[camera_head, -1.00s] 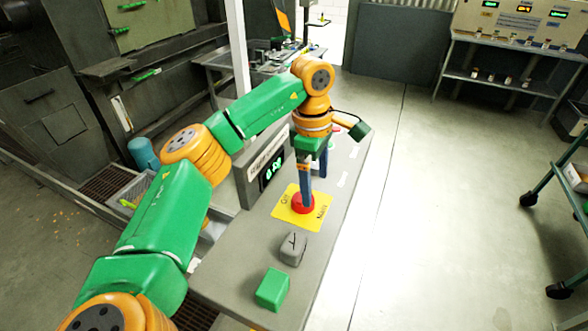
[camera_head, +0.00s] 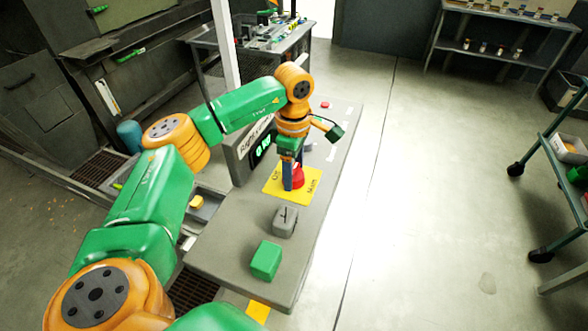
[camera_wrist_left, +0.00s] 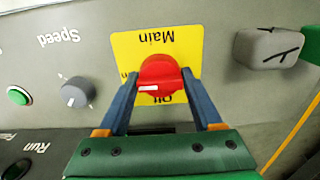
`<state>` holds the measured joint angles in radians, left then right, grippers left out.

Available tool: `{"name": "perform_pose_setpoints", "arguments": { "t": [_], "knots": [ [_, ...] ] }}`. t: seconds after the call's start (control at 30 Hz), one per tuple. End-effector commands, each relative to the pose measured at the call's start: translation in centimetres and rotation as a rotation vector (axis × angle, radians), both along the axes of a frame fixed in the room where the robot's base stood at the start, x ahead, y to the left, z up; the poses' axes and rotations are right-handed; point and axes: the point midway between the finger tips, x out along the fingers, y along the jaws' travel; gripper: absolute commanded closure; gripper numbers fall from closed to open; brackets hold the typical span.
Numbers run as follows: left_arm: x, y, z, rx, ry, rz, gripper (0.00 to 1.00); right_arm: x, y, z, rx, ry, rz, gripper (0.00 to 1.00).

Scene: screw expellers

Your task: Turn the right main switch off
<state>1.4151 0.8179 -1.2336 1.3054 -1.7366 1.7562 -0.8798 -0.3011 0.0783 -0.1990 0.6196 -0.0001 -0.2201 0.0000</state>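The right main switch is a red knob (camera_head: 298,179) with a white mark, on a yellow plate (camera_head: 312,187) lettered "Off" and "Main". In the left wrist view the knob (camera_wrist_left: 160,76) sits between the fingers, and its plate (camera_wrist_left: 125,50) shows behind. My left gripper (camera_head: 293,177) points down from above, one finger on each side of the knob. In the left wrist view, its fingertips (camera_wrist_left: 160,80) lie against both sides of the knob with no clear gap. Part of the "Off" lettering is hidden. My right gripper is not in view.
On the same console stand a grey block (camera_head: 285,221), a green block (camera_head: 266,260) and a display box lettered "Right" (camera_head: 240,160). The left wrist view shows a grey Speed dial (camera_wrist_left: 77,92) and a green button (camera_wrist_left: 18,95). Open floor lies right of the console.

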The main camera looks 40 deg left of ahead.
Motion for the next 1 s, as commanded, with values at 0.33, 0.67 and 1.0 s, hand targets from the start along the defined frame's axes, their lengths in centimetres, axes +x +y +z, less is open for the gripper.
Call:
{"name": "perform_pose_setpoints", "arguments": {
  "t": [0.33, 0.67, 1.0],
  "knots": [
    [-0.03, -0.08, 0.0, -0.002, 0.001, 0.018, 0.89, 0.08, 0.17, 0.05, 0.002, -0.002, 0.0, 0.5],
    [-0.01, -0.08, 0.03, -0.002, 0.002, 0.211, 0.89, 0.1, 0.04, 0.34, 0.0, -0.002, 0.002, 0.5],
    [-0.02, -0.08, 0.03, -0.001, 0.001, 0.532, 0.89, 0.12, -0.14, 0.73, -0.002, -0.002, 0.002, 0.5]
  ]
}}
